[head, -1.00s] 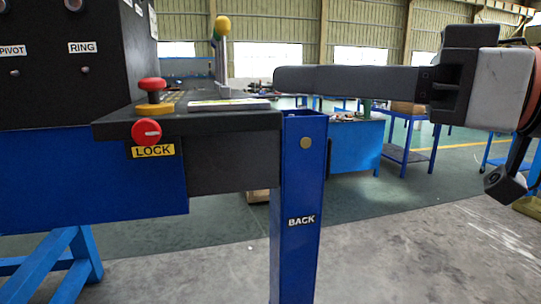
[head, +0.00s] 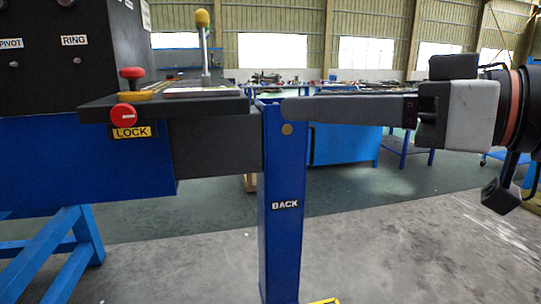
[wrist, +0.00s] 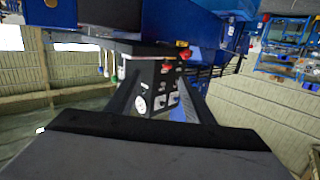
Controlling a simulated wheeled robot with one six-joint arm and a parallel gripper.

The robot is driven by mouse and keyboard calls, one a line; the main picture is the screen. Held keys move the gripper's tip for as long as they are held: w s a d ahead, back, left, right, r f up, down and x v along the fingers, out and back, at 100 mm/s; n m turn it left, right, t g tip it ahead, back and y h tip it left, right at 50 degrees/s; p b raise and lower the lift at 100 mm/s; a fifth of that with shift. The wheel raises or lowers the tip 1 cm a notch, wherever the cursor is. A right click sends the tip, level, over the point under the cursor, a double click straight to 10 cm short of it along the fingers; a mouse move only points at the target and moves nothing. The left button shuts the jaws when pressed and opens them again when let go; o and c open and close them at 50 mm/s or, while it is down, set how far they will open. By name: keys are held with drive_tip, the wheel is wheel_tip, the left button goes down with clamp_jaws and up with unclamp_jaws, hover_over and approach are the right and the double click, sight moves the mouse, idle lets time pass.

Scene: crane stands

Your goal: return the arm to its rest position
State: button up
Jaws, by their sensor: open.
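My gripper (head: 284,109) comes in from the right in the head view, level and side-on, so its fingers overlap into one long dark bar. It is open and nothing shows held in it. Its tip lies, in the picture, over the right edge of the top of a blue post (head: 283,225) marked BACK; I cannot tell the gap in depth. In the wrist view a broad dark part of my gripper (wrist: 160,150) fills the bottom.
A black control panel with a red LOCK knob (head: 124,115), a red mushroom button (head: 131,74) and a yellow-tipped lever (head: 203,45) stands at left. A blue workbench (head: 345,145) is behind. Open floor (head: 420,250) lies at lower right. The wrist view shows a console (wrist: 160,85).

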drive_tip(key=w+d+f+m+h, duration=0.2)
drive_tip(key=w+f, duration=0.1)
drive_tip(key=f, duration=0.4)
drive_tip(key=w+d+f+m+h, duration=0.1)
drive_tip(key=w+d+f+h, duration=0.15)
drive_tip(key=f, duration=0.45)
drive_tip(key=w+d+f+m+h, duration=0.2)
drive_tip(key=d+f+h, duration=0.1)
drive_tip(key=f, duration=0.4)
drive_tip(key=s+d+f+m+g+h, duration=0.1)
drive_tip(key=d+f+m+g+h, duration=0.1)
drive_tip(key=d+f, duration=0.5)
drive_tip(key=s+d+f+m+g+h, duration=0.2)
drive_tip(key=d+f, duration=0.6)
drive_tip(key=f, duration=0.5)
drive_tip(key=shift+s+d+f+m+g+h, duration=0.2)
drive_tip(key=shift+f+m+g+h, duration=0.2)
drive_tip(key=shift+m+h, duration=0.7)
drive_tip(key=shift+a+r, duration=0.1)
